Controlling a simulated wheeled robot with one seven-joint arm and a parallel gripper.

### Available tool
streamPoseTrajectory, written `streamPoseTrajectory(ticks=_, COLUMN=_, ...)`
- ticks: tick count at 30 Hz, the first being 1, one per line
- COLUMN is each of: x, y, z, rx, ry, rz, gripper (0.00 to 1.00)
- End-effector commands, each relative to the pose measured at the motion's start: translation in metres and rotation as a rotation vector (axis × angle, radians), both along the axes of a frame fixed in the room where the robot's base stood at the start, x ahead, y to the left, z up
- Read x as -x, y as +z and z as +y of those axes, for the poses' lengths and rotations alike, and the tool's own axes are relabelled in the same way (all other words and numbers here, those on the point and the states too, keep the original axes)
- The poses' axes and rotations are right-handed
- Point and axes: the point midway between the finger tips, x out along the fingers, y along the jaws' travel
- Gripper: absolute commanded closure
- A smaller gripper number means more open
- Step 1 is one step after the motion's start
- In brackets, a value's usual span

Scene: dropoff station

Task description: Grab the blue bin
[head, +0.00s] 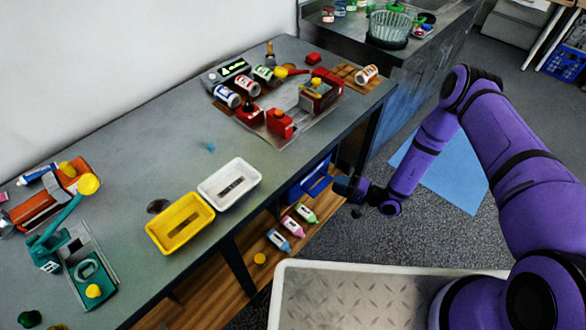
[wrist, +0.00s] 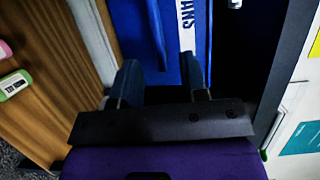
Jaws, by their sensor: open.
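The blue bin (head: 312,182) sits on the wooden lower shelf under the long grey table. In the wrist view the blue bin (wrist: 172,68) fills the upper middle, with a white lettered label on its face. My gripper (head: 343,186) is just right of the bin, in front of the shelf opening. In the wrist view my gripper (wrist: 160,72) is open, its two dark fingers apart and pointing at the bin, with blue surface between them. I cannot tell whether the fingers touch the bin. Part of the bin is hidden by the table edge.
Several small bottles (head: 292,228) lie on the shelf left of the bin. On the table are a yellow tray (head: 181,246), a white tray (head: 254,182) and tools. A blue mat (head: 455,179) lies on the floor at right.

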Motion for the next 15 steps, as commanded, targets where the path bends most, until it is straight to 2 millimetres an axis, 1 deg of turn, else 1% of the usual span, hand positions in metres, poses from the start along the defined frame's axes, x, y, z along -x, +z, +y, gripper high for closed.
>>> streamPoseTrajectory(ticks=5, x=-0.003, y=0.000, z=0.015, rx=0.000, ry=0.002, rz=0.000, gripper=0.60)
streamPoseTrajectory(ticks=9, x=-0.004, y=0.000, z=0.036, rx=-0.001, ry=0.004, rz=-0.001, gripper=0.60)
streamPoseTrajectory(ticks=12, x=-0.008, y=0.001, z=0.047, rx=-0.001, ry=0.002, rz=-0.001, gripper=0.60)
streamPoseTrajectory(ticks=15, x=-0.011, y=0.001, z=0.055, rx=0.000, ry=0.001, rz=-0.001, gripper=0.60)
